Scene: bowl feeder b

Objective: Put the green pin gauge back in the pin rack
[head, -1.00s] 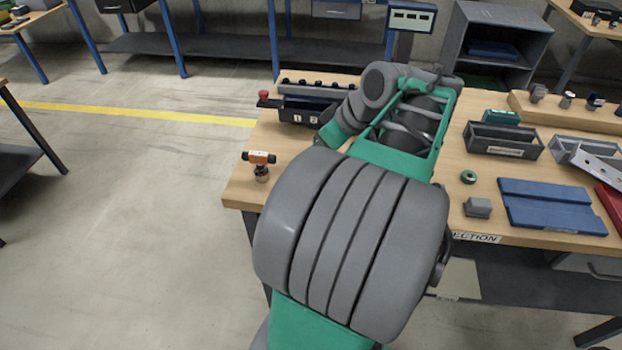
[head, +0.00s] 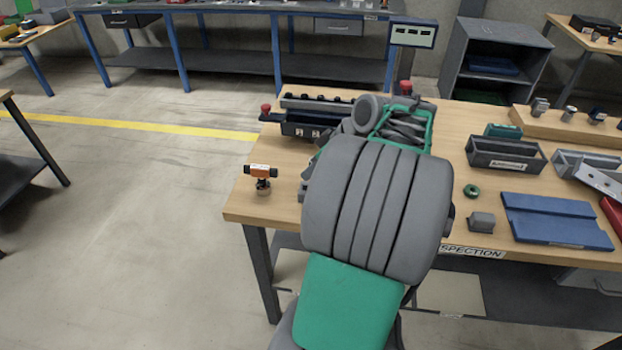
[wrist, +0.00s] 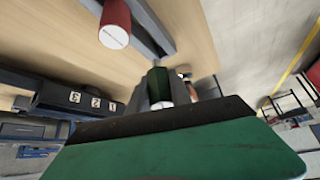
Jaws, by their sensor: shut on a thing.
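The green pin gauge (wrist: 156,82) is between the fingers of my gripper (wrist: 160,92) in the wrist view, with a pale end toward the camera. My gripper is shut on it. In the head view my own arm hides the gripper and the gauge. A dark block numbered 1, 2 and 3 (wrist: 75,98), perhaps the pin rack, is left of the gripper in the wrist view, apart from the gauge. In the head view the block (head: 303,130) stands at the bench's back left, partly behind my arm.
A red cylinder (wrist: 115,25) is close by in the wrist view. An orange-and-black tool (head: 262,172) stands at the bench's left edge. A grey bin (head: 505,154), green ring (head: 472,191), grey block (head: 481,222) and blue plate (head: 556,220) lie to the right.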

